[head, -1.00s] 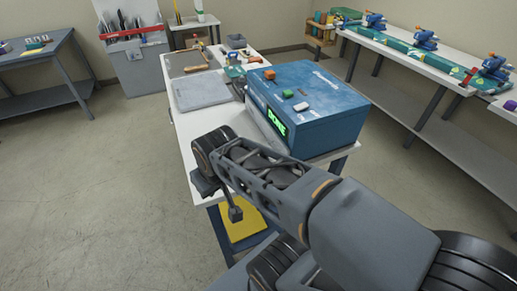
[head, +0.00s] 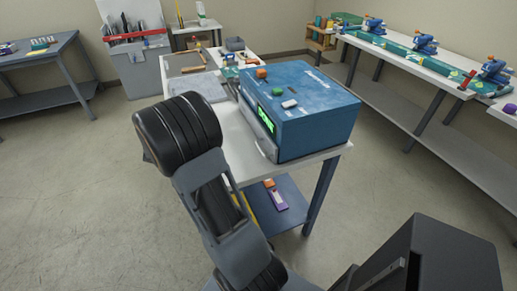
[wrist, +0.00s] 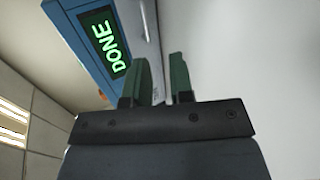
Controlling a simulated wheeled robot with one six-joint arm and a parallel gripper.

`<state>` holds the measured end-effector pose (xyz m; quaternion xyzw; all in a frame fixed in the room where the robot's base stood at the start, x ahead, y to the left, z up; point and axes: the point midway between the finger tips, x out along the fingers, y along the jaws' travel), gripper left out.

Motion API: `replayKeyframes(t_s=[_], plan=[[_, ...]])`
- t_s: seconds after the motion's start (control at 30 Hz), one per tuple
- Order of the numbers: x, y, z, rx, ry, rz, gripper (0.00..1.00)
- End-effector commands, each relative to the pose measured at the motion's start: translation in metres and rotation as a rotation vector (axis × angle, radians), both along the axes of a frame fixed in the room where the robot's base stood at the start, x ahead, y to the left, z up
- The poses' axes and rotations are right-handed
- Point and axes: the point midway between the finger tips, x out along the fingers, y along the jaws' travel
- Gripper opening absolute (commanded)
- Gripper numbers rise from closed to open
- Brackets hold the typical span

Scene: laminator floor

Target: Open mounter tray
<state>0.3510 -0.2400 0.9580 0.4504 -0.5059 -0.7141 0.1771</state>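The mounter is a blue box (head: 308,118) on the white table, with a green lit display (head: 265,121) on its front. A grey tray front (head: 262,144) lies below the display and looks closed. In the wrist view, the mounter (wrist: 88,42) is at upper left, its display (wrist: 106,40) reading DONE sideways. The grey tray front (wrist: 151,22) runs along its edge there. My gripper (wrist: 160,70) has two green fingers apart, with the tray's grey edge seen in the gap behind them. I cannot tell whether they touch it. In the head view my arm hides the gripper.
The white table (head: 233,140) has a grey flat board (head: 200,88) and small tools behind the mounter. A lower blue shelf (head: 285,205) holds small items. A long bench (head: 425,68) with blue devices stands at right. The floor at left is open.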

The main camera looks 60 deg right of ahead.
Motion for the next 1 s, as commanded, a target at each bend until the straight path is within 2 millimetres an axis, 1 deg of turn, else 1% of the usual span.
replayKeyframes(t_s=[0.03,0.1,0.23,0.37,0.47,0.8,1.0], plan=[[0.003,-0.013,-0.009,-0.058,0.031,-0.013,0.21],[0.006,-0.027,-0.015,-0.132,0.057,-0.021,0.21],[0.010,-0.043,-0.022,-0.223,0.084,-0.026,0.21],[0.007,-0.056,-0.025,-0.265,0.094,-0.026,0.21],[-0.001,-0.068,-0.027,-0.271,0.096,-0.026,0.21],[-0.039,-0.118,-0.041,-0.267,0.096,-0.028,0.21],[-0.056,-0.142,-0.048,-0.267,0.095,-0.025,0.21]])
